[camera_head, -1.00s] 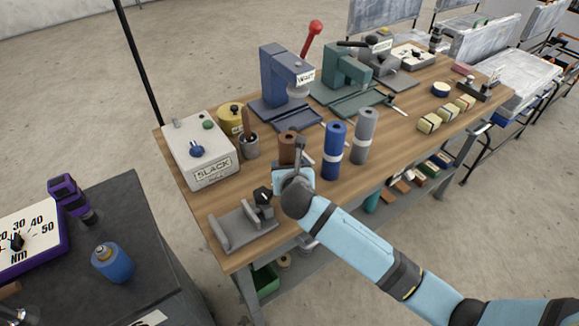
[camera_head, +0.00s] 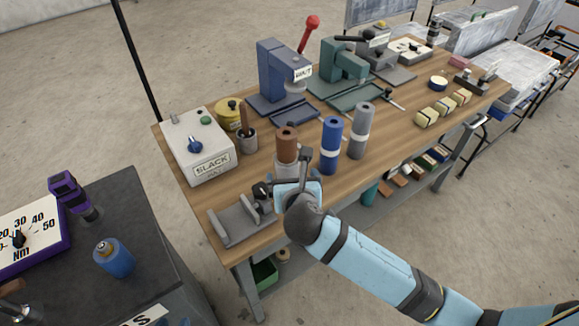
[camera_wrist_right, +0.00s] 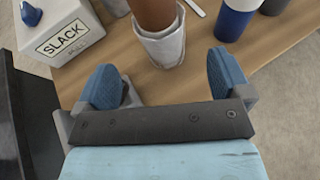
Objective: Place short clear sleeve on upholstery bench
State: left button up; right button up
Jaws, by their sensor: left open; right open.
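A brown roll (camera_head: 287,143) stands upright on the wooden upholstery bench (camera_head: 190,195). A short whitish, see-through sleeve (camera_head: 286,171) is around its lower part. The sleeve (camera_wrist_right: 165,45) also shows in the right wrist view, around the foot of the brown roll (camera_wrist_right: 153,12). My right gripper (camera_head: 294,182) is just on the near side of the sleeve. In the right wrist view its blue fingers (camera_wrist_right: 165,80) are wide apart with nothing between them, and the sleeve is just beyond them. In the head view the gripper partly hides the sleeve's base. My left gripper is not in view.
Blue (camera_head: 331,145) and grey (camera_head: 360,130) rolls stand close right of the brown one. A grey bracket (camera_head: 238,222) sits at the bench's near left corner. Behind it are the SLACK box (camera_head: 198,150) and a cup (camera_head: 246,142). Bare wood lies between box and bracket.

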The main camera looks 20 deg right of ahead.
jog(key=s+d+f+m+g+y, duration=0.1)
jog(key=s+f+m, duration=0.7)
jog(key=m, duration=0.8)
jog(key=s+d+f+m+g+y, duration=0.1)
jog(key=s+d+f+m+y, duration=0.2)
jog(key=s+f+m, duration=0.5)
jog(key=s+m+y, duration=0.1)
jog(key=s+m, duration=0.3)
jog(key=m, duration=0.3)
jog(key=shift+d+f+m+g, duration=0.2)
jog(key=shift+f+m+g, duration=0.2)
